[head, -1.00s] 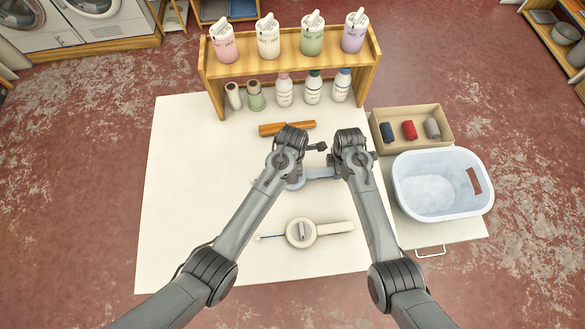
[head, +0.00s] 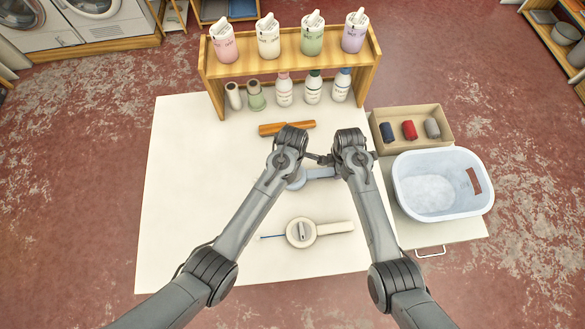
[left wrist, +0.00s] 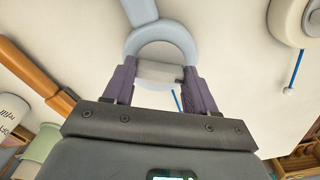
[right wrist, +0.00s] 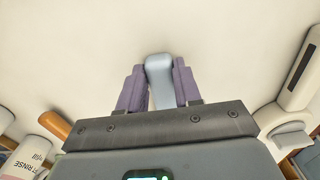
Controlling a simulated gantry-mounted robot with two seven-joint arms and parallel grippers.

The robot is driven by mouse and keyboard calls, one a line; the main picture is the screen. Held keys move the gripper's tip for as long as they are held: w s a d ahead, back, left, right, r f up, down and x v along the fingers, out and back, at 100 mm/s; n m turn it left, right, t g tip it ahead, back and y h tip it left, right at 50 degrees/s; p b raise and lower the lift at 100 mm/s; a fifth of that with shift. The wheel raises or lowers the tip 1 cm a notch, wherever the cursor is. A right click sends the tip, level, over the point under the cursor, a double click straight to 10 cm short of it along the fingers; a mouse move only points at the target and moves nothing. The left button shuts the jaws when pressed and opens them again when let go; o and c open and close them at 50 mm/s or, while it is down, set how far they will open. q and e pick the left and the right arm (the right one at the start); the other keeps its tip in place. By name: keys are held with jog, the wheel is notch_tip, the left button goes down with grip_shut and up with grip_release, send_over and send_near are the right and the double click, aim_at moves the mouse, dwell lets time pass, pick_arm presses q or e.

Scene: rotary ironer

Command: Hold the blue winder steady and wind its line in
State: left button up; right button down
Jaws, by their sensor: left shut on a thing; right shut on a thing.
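The blue winder (head: 298,183) lies on the white table top, partly hidden under my wrists in the head view. Its round body (left wrist: 160,35) shows in the left wrist view. My left gripper (left wrist: 158,72) is shut on a grey piece at the round body, apparently the crank knob. A short stretch of dark blue line (left wrist: 176,98) shows beside it. My right gripper (right wrist: 158,82) is shut on the winder's pale blue handle (right wrist: 158,68). In the head view both gripper tips are largely hidden by my wrists.
A cream winder (head: 302,233) lies nearer me. An orange-brown bar (head: 287,128) lies beyond my wrists, before a wooden shelf (head: 292,46) with bottles. The table's left side is clear.

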pick_arm(q)
jog(key=m, duration=0.4)
jog(key=shift+m, duration=0.3)
jog(key=m, duration=0.3)
jog(key=shift+m, duration=0.3)
jog(key=m, duration=0.4)
jog(key=shift+m, duration=0.3)
jog(key=m, duration=0.4)
jog(key=shift+m, duration=0.3)
jog(key=m, duration=1.2)
jog(key=shift+m, duration=2.2)
